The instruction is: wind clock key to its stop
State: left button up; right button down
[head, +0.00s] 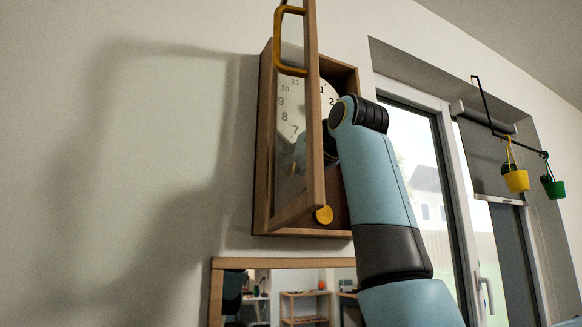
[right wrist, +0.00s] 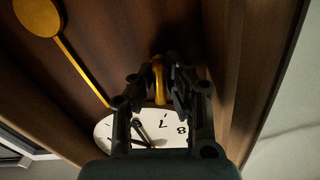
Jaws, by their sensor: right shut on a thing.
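The wall clock (head: 265,150) is a wooden case with a white dial (head: 291,105), and its glazed door (head: 312,100) stands swung open toward me. The dial also shows upside down in the right wrist view (right wrist: 178,141). My right gripper (right wrist: 164,72) is shut on the gold clock key (right wrist: 159,90), which stands out from the dial's face. In the head view my right arm reaches up behind the door frame, and the gripper is mostly hidden there. A gold pendulum bob (head: 323,215) hangs low in the case. My left gripper is not in view.
The open door with its yellow handle (head: 279,42) stands close left of my right arm. A framed mirror (head: 240,263) hangs below the clock. A window (head: 425,150) and hanging yellow (head: 516,181) and green (head: 553,188) pots are to the right.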

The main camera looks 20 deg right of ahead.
jog(key=c, duration=1.4)
grip_release()
jog(key=shift+o, duration=0.2)
jog(key=s+d, duration=0.2)
jog(key=s, duration=0.9)
jog(key=shift+s+d, duration=0.15)
jog(key=shift+s, duration=0.25)
